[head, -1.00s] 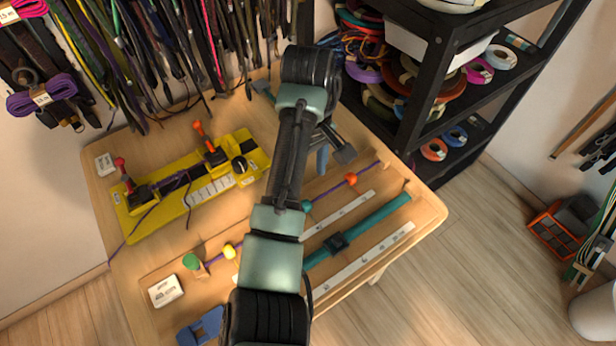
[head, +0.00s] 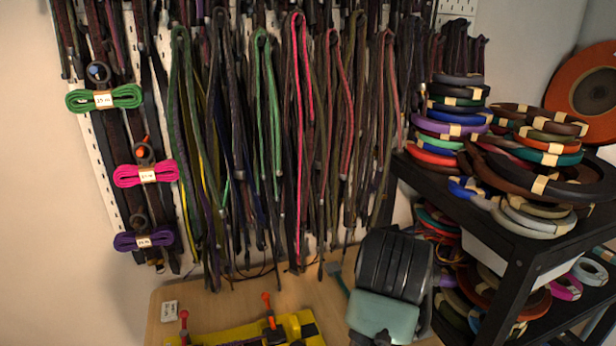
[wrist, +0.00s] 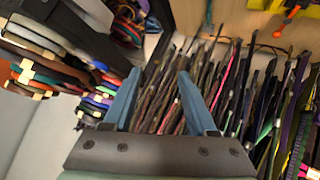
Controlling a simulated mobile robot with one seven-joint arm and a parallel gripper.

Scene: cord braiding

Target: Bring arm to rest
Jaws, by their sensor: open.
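My gripper (wrist: 155,98) shows in the wrist view with its two blue fingers spread apart and nothing between them. Behind the fingers are the hanging cords, with the shelf's coils to the left. In the head view my arm rises at the bottom right of centre, over the table's back part. The gripper's fingers are mostly hidden there behind the arm. A yellow board (head: 219,335) with orange and red levers shows at the bottom edge of the head view. Its yellow edge also shows at the top of the wrist view (wrist: 274,5).
Many cords (head: 268,130) hang on the wall behind the table (head: 206,303). Green, pink and purple bundles (head: 148,175) hang at the left. A black shelf (head: 505,237) with stacked coils (head: 452,125) stands close to the right of the arm. A small white box (head: 170,311) lies on the table.

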